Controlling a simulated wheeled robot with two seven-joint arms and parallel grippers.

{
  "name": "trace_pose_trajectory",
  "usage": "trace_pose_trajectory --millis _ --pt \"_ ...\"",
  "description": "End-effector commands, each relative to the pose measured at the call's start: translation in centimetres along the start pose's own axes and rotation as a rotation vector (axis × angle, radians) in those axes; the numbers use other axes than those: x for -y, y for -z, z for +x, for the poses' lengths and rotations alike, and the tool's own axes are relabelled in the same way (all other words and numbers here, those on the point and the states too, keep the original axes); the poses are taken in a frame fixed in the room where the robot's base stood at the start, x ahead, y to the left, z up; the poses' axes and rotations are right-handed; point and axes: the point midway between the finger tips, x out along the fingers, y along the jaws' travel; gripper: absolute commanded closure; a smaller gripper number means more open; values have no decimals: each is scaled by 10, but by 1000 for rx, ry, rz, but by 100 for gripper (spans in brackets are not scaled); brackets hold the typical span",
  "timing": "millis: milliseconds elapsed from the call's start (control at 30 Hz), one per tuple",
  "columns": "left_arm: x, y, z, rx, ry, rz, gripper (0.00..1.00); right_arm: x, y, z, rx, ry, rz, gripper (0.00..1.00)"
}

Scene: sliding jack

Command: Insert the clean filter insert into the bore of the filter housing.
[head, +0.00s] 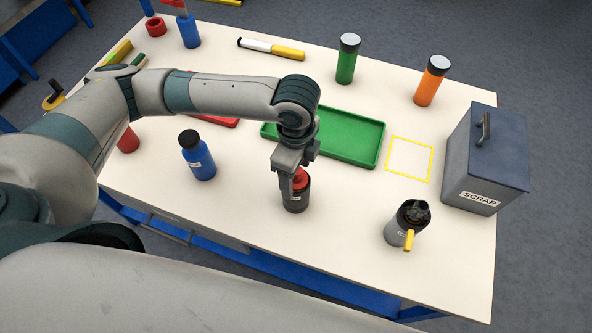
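My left gripper (298,178) points down at the red top (301,180) of a dark, labelled cylinder (295,201) standing at the front middle of the table. Its fingers are at the red top and partly hide it; whether they are closed on it I cannot tell. A dark grey canister (411,219) with a black top and a yellow lever (409,241) stands apart to the right. I cannot tell for sure which of these is the filter housing or the filter insert, and no bore is clearly visible. My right gripper is not in view.
A green tray (378,146) lies behind the gripper, a yellow square outline (409,159) right of it. A grey SCRAP box (487,160) stands at right. Green (347,60), orange (431,82) and blue (198,157) bottles stand around. My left arm hides part of a red tray (222,122).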

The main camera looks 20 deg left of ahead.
Motion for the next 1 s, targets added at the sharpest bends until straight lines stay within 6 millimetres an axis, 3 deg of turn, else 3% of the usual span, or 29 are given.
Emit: trace_pose_trajectory --millis 267,467,1000 --pt "0 0 -5 -2 1 1 35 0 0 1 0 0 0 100" --pt "1 0 -24 -1 3 0 35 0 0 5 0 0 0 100" --pt "2 0 -128 -1 6 1 35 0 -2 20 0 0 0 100"
